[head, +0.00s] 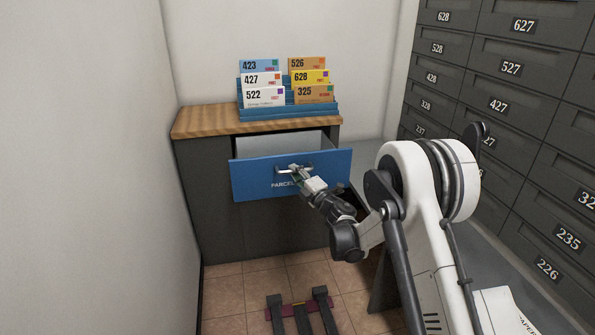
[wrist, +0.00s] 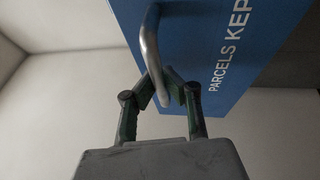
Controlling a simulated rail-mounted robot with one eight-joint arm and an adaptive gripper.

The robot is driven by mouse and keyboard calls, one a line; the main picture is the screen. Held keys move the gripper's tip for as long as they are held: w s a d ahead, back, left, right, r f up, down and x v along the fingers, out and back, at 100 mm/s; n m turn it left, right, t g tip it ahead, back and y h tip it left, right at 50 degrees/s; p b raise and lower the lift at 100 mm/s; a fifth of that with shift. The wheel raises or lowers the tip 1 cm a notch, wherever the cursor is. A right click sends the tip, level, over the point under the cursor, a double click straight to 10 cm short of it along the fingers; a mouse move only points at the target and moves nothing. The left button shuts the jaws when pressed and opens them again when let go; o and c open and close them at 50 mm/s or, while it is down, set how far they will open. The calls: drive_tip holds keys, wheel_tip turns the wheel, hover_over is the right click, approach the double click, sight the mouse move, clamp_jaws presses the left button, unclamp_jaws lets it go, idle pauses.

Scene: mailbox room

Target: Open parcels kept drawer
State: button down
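The blue parcels kept drawer (head: 250,182) stands pulled out of the dark cabinet, with its light interior showing behind the front. Its white lettering is partly covered by my gripper in the head view. The curved metal handle (wrist: 149,45) sits on the drawer front, which also fills the top of the wrist view (wrist: 205,40). My gripper (head: 297,172) is at the handle. In the wrist view its fingers (wrist: 164,90) come together around the handle's bar and appear shut on it. The exact finger contact is partly hidden by the bar.
The dark cabinet (head: 205,180) has a wooden top (head: 205,122) bearing a blue rack (head: 290,113) of numbered envelopes. A plain wall (head: 90,150) rises at the left, and numbered mailboxes (head: 500,70) line the right.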

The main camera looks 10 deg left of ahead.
drive_tip(key=c, duration=1.8)
unclamp_jaws()
drive_tip(key=shift+o, duration=0.2)
drive_tip(key=v, duration=1.2)
drive_tip(key=shift+d, duration=0.1)
